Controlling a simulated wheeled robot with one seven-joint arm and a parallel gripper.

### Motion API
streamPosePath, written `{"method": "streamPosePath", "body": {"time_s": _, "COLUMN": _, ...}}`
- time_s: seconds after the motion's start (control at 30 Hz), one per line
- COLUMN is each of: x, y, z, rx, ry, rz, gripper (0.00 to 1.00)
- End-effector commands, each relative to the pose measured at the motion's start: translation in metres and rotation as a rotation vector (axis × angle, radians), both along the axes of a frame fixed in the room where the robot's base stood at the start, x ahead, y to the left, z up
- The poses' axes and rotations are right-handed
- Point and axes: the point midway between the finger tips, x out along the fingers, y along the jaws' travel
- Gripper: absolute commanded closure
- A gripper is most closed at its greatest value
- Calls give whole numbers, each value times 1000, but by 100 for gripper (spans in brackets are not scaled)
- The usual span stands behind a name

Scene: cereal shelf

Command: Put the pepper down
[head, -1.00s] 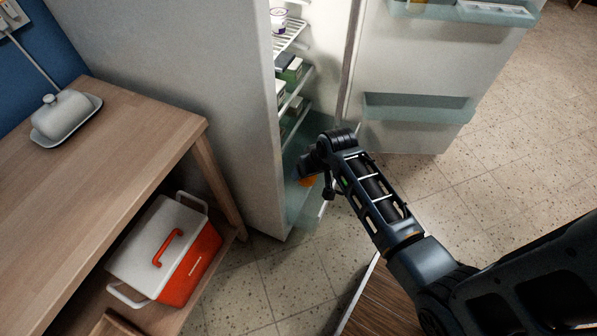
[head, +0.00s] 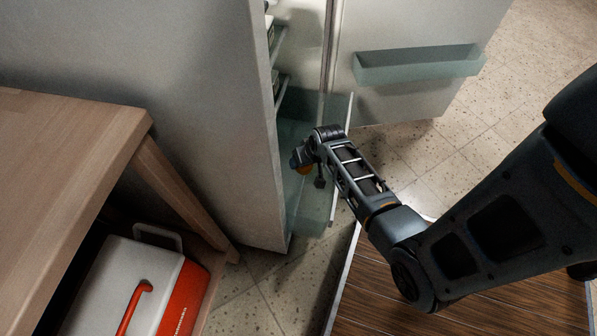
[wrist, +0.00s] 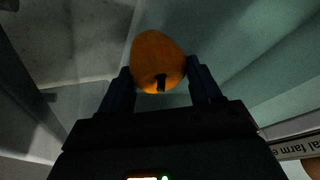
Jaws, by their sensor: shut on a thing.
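An orange pepper (wrist: 157,58) with a dark stem sits between the two fingers of my gripper (wrist: 160,85) in the wrist view. My gripper is shut on it. In the head view a small part of the orange pepper (head: 305,169) shows beneath my wrist, and the rest is hidden. My gripper is inside the open fridge, at the pale green clear drawer (head: 299,210) at the bottom. I cannot tell whether the pepper touches the drawer floor.
The fridge door (head: 430,30) stands open to the right, with a door bin (head: 420,66). The fridge side wall (head: 180,100) is on the left. A wooden table (head: 60,150) stands further left, with a red and white cooler (head: 125,285) below it. Wire shelves sit above the drawer.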

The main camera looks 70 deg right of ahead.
Motion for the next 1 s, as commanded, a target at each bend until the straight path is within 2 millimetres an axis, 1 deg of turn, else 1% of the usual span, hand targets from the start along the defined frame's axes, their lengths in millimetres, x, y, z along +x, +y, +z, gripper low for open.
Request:
{"method": "streamPosePath", "body": {"time_s": 0.03, "x": 0, "y": 0, "z": -15, "rx": 1, "ry": 0, "rz": -1, "gripper": 71}}
{"method": "streamPosePath", "body": {"time_s": 0.1, "x": 0, "y": 0, "z": -25, "rx": 1, "ry": 0, "rz": -2, "gripper": 71}}
{"method": "streamPosePath", "body": {"time_s": 0.37, "x": 1, "y": 0, "z": -43, "rx": 1, "ry": -1, "rz": 0, "gripper": 71}}
{"method": "streamPosePath", "body": {"time_s": 0.5, "x": 0, "y": -1, "z": -64, "rx": 1, "ry": 0, "rz": -1, "gripper": 71}}
{"method": "streamPosePath", "body": {"time_s": 0.57, "x": 0, "y": 0, "z": -71, "rx": 0, "ry": 0, "rz": -1, "gripper": 71}}
{"method": "streamPosePath", "body": {"time_s": 0.83, "x": 1, "y": 0, "z": -71, "rx": -1, "ry": 0, "rz": 1, "gripper": 71}}
{"method": "streamPosePath", "body": {"time_s": 0.97, "x": 0, "y": 0, "z": -75, "rx": 0, "ry": 0, "rz": 0, "gripper": 71}}
{"method": "streamPosePath", "body": {"time_s": 1.0, "x": 0, "y": 0, "z": -73, "rx": 0, "ry": 0, "rz": 0, "gripper": 33}}
